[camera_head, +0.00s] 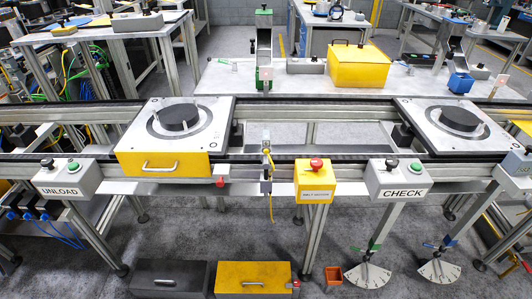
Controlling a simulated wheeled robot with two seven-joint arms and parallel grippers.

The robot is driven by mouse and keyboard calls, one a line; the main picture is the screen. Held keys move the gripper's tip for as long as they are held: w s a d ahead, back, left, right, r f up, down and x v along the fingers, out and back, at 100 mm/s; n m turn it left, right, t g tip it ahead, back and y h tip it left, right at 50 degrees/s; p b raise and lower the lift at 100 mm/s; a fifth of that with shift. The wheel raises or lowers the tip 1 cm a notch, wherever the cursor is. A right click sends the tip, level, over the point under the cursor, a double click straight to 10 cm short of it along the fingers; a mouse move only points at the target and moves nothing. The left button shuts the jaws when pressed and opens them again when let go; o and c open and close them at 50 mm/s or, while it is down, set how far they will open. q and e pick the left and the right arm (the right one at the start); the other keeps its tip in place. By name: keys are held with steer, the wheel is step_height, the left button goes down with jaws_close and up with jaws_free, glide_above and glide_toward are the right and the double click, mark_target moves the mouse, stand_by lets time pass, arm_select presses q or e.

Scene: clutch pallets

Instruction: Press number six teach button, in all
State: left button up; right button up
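No button with a readable number six shows. The grey UNLOAD box (66,179) at the left carries a black button (47,163) and a green button (73,167). A yellow box (315,181) in the middle carries a red mushroom button (316,163); its label is too small to read surely. The grey CHECK box (398,181) to its right carries a black button (391,164) and a green button (416,167). Another grey box (516,172) is cut off at the right edge. Neither of my grippers is in view.
A conveyor rail (270,156) crosses the view, bearing a left pallet (145,127) and a right pallet (416,112), each with a dark disc. A yellow case (358,67) stands on the table behind. Grey and yellow toolboxes (253,277) lie on the floor below.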

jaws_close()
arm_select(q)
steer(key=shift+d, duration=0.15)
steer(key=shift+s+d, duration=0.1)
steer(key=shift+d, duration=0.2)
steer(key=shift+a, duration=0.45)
